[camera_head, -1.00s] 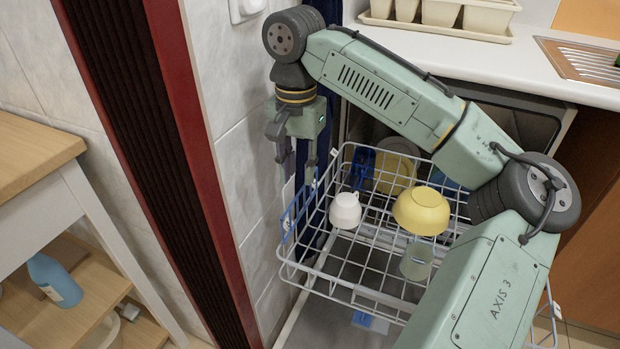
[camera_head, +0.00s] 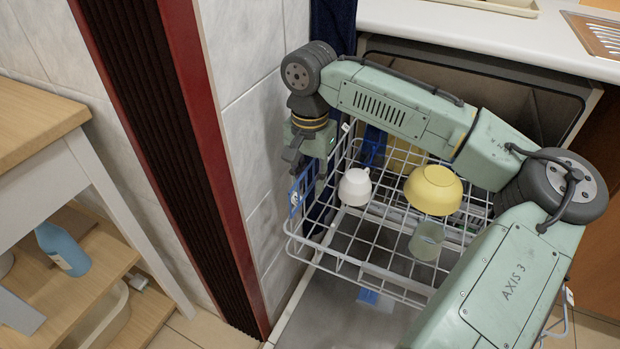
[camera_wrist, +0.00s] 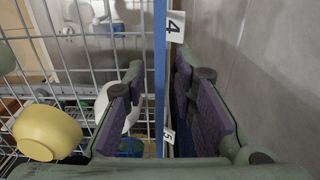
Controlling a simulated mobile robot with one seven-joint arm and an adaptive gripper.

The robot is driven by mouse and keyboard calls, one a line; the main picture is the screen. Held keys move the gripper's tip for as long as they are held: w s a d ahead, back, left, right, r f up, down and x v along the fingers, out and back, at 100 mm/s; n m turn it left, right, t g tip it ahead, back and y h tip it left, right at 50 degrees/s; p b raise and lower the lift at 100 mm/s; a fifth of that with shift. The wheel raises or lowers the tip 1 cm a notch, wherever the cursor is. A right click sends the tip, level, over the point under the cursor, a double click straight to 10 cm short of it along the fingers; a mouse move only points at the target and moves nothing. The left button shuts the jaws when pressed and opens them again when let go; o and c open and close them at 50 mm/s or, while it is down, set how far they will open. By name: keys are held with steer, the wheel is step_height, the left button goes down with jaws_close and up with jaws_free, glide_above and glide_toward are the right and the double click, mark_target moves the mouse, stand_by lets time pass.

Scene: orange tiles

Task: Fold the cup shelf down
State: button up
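The blue cup shelf (camera_head: 296,200) stands upright along the left side of the white wire dishwasher rack (camera_head: 345,262). In the wrist view its blue edge (camera_wrist: 160,75) runs between my fingers, with white labels 4 and 5 beside it. My gripper (camera_head: 309,182) points down at the shelf's top and partly hides it. In the wrist view my gripper (camera_wrist: 160,88) is open, with one purple-padded finger on each side of the blue edge. Gaps seem to show between the pads and the edge; contact is not clear.
A white cup (camera_head: 354,187), a yellow bowl (camera_head: 433,190) and a clear glass (camera_head: 427,240) are in the rack. The tiled wall (camera_head: 258,135) is close on the left. A white counter (camera_head: 480,35) lies behind. A wooden shelf unit (camera_head: 40,130) stands at far left.

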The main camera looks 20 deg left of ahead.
steer(key=shift+c, duration=0.2)
jaws_close()
stand_by(0.7)
